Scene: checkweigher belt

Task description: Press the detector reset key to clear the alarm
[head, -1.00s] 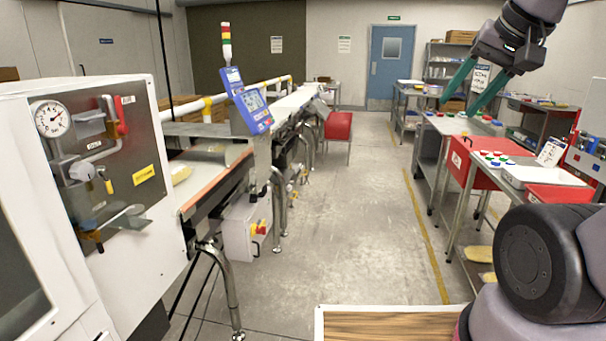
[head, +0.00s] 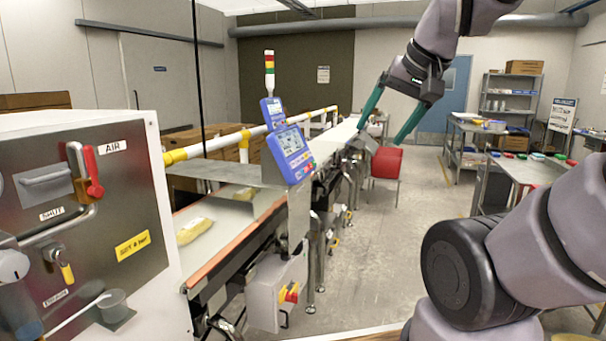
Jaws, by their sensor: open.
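A blue control panel (head: 290,147) with a lit screen and small coloured keys along its lower edge stands over the belt, left of centre in the head view. A smaller blue unit (head: 272,110) sits above it. I cannot tell which key is the detector reset key; the labels are too small to read. A signal tower (head: 269,72) with red, amber and green bands rises above the panel. My gripper (head: 379,135) is open and empty, its teal fingers pointing down, to the right of the panel in the picture and apart from it.
The conveyor belt (head: 212,237) carries yellow bags (head: 195,229). A grey box with a red-and-yellow switch (head: 290,293) hangs below it. A steel cabinet labelled AIR (head: 90,220) fills the left.

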